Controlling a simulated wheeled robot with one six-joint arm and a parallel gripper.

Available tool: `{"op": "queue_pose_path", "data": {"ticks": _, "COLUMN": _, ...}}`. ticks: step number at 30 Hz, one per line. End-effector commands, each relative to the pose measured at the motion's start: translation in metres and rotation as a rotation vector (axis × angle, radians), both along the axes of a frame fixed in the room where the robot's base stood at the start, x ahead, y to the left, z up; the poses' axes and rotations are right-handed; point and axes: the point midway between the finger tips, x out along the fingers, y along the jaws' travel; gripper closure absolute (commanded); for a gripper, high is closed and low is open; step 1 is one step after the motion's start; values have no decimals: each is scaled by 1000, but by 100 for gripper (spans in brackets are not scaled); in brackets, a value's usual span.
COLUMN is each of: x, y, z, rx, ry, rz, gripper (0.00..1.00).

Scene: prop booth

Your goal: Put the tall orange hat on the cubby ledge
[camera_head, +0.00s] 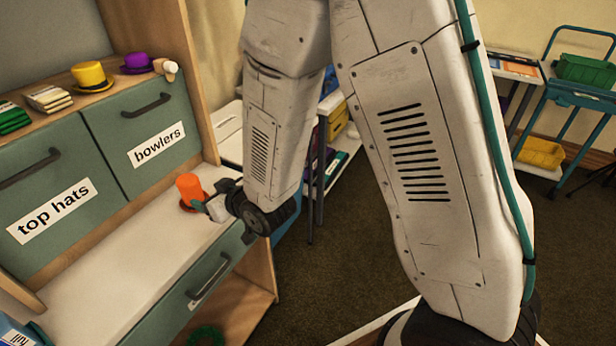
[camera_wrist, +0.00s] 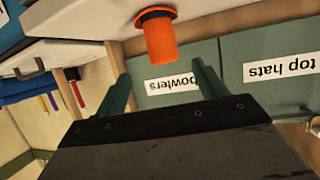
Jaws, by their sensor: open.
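The tall orange hat (camera_head: 189,186) stands upright, brim down, near the right end of the white cubby ledge (camera_head: 120,245). The wrist view is upside down; there the orange hat (camera_wrist: 161,40) shows near the top with its dark-banded brim against the pale ledge (camera_wrist: 85,18). My gripper (camera_head: 207,204) is close beside the hat, on its right in the head view. In the wrist view my gripper (camera_wrist: 160,72) has its two green fingers spread with nothing between them. The hat lies beyond the fingertips' line, toward the ledge. The forearm hides part of the ledge's right end.
Green drawers labelled "top hats" (camera_head: 50,190) and "bowlers" (camera_head: 140,128) rise behind the ledge. A yellow hat (camera_head: 91,77) and a purple hat (camera_head: 137,63) sit on the upper shelf. The ledge left of the hat is clear. A wooden upright (camera_head: 200,95) stands at the cabinet's right.

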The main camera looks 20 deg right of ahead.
Motion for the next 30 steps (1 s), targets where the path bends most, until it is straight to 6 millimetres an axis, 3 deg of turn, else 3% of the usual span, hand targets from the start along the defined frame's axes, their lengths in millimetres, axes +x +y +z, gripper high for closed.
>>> {"op": "queue_pose_path", "data": {"ticks": 4, "x": 1, "y": -5, "z": 7, "rx": -10, "ry": 18, "rz": -10, "gripper": 29}}
{"op": "queue_pose_path", "data": {"ticks": 7, "x": 2, "y": -22, "z": 23, "rx": -38, "ry": 71, "rz": -41, "gripper": 29}}
{"op": "queue_pose_path", "data": {"ticks": 11, "x": -7, "y": -60, "z": 54, "rx": -93, "ry": 191, "rz": -105, "gripper": 29}}
{"op": "queue_pose_path", "data": {"ticks": 14, "x": -25, "y": -92, "z": 78, "rx": -134, "ry": 302, "rz": -157, "gripper": 29}}
{"op": "queue_pose_path", "data": {"ticks": 20, "x": -90, "y": -153, "z": 123, "rx": -196, "ry": 533, "rz": -254, "gripper": 29}}
{"op": "queue_pose_path", "data": {"ticks": 24, "x": -154, "y": -188, "z": 152, "rx": -223, "ry": 699, "rz": -316, "gripper": 29}}
{"op": "queue_pose_path", "data": {"ticks": 30, "x": -247, "y": -218, "z": 182, "rx": -244, "ry": 910, "rz": -377, "gripper": 29}}
